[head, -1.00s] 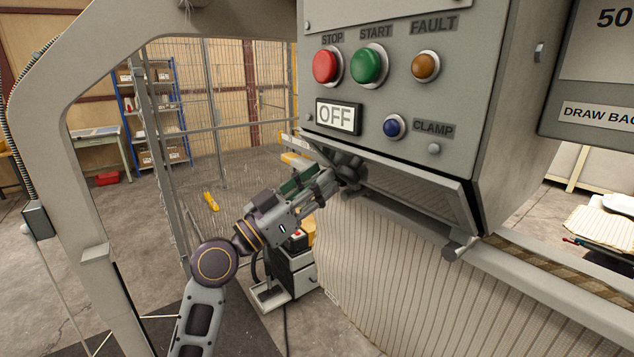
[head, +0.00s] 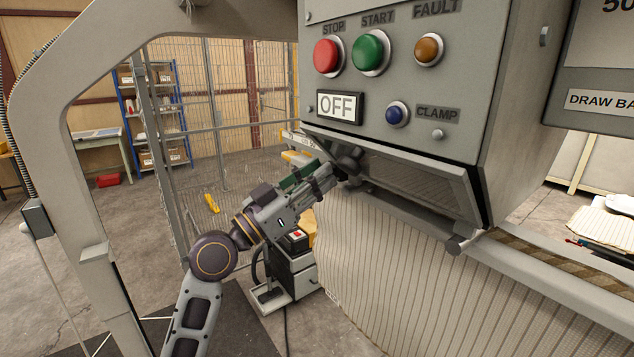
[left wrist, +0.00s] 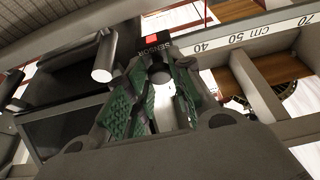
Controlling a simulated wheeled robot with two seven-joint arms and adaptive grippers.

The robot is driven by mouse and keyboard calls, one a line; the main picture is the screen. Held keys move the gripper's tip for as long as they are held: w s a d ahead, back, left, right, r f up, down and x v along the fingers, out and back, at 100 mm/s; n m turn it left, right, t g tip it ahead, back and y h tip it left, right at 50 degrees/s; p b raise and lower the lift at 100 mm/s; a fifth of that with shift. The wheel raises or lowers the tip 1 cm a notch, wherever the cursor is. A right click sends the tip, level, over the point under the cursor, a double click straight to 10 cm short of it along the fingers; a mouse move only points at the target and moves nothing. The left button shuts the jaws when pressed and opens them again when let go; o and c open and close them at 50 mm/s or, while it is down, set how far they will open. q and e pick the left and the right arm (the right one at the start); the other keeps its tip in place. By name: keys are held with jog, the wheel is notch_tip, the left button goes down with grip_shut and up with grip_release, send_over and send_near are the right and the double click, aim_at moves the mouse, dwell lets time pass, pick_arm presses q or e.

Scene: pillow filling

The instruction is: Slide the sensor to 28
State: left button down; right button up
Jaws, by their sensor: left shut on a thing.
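The sensor (left wrist: 157,46) is a dark block labelled SENSOR with a red patch, seen in the left wrist view. It sits left of the 40 mark on a white scale (left wrist: 240,38) in cm. The number at the sensor is hidden, so I cannot read its setting. My left gripper (left wrist: 160,72), with green finger pads, is shut on part of the sensor; the exact contact is hard to see. In the head view the left gripper (head: 346,168) is under the lower left edge of the control panel. My right gripper is not in view.
The grey control panel (head: 470,70) overhangs the left gripper, with an angled dark flap (head: 420,185) beside it. Striped fabric (head: 430,280) hangs below. A frame post (head: 40,140) stands at left. A small cabinet (head: 290,272) stands on the floor behind the arm.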

pick_arm(q)
jog(key=c, duration=1.5)
grip_release()
jog(key=v, duration=1.2)
jog(key=shift+n, duration=0.3)
